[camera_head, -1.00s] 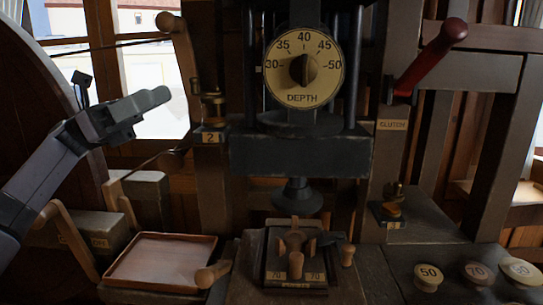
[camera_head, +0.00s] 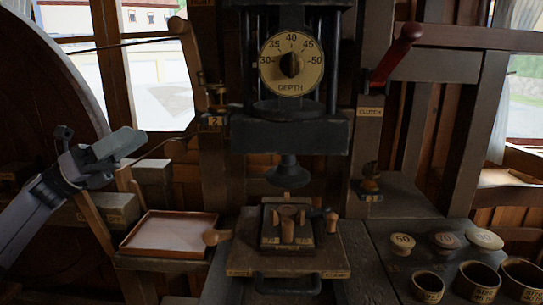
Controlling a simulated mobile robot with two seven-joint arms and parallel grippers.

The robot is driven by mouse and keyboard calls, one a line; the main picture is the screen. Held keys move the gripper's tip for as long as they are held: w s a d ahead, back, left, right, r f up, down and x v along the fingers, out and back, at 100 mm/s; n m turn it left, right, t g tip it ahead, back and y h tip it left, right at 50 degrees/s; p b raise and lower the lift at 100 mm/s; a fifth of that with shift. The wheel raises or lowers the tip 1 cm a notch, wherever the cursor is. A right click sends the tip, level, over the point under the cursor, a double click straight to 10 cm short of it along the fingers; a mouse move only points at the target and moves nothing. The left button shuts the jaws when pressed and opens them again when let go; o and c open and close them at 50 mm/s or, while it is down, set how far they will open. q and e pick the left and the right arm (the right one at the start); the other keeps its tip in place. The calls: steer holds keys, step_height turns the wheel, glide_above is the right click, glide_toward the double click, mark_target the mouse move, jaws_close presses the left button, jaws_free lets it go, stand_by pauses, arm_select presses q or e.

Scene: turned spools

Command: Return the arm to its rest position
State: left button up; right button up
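My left arm comes in from the left edge, and its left gripper (camera_head: 120,147) hangs in the air left of the machine, pointing right. No object shows in it, and from this side I cannot tell whether its fingers are open or shut. It is above and left of the empty-looking shallow wooden tray (camera_head: 128,247), apart from it. My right arm and gripper are not in view.
The machine has a DEPTH dial (camera_head: 291,62), a red-handled clutch lever (camera_head: 397,54) and a press head (camera_head: 289,172) above a wooden clamp fixture (camera_head: 287,229). Labelled round pieces (camera_head: 402,243) sit at right behind open cups (camera_head: 428,287). A large wheel (camera_head: 40,100) stands at left.

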arm_select(q)
step_height(320, 180, down, 18)
steer(key=n+t+y, duration=0.6)
steer(key=n+t, duration=0.5)
steer(key=n, duration=0.6)
steer(key=s+a+f+n+y, duration=0.1)
steer(key=s+f+n+y, duration=0.4)
steer(key=f, duration=0.4)
steer(key=s+a+f+n+y, duration=0.1)
steer(key=s+f+n+y, duration=0.2)
steer(key=f+n+y, duration=0.35)
steer(key=s+a+f+n+g+y, duration=0.25)
steer(key=s+f+n+g, duration=0.55)
steer(key=s+f, duration=1.05)
steer(key=s+d+r+n+t, duration=0.2)
steer(key=d+n, duration=0.5)
steer(key=d, duration=0.3)
steer(key=shift+s+n+y+p, duration=0.25)
steer(key=shift+n+y+p, duration=0.05)
steer(key=shift+n+y, duration=0.1)
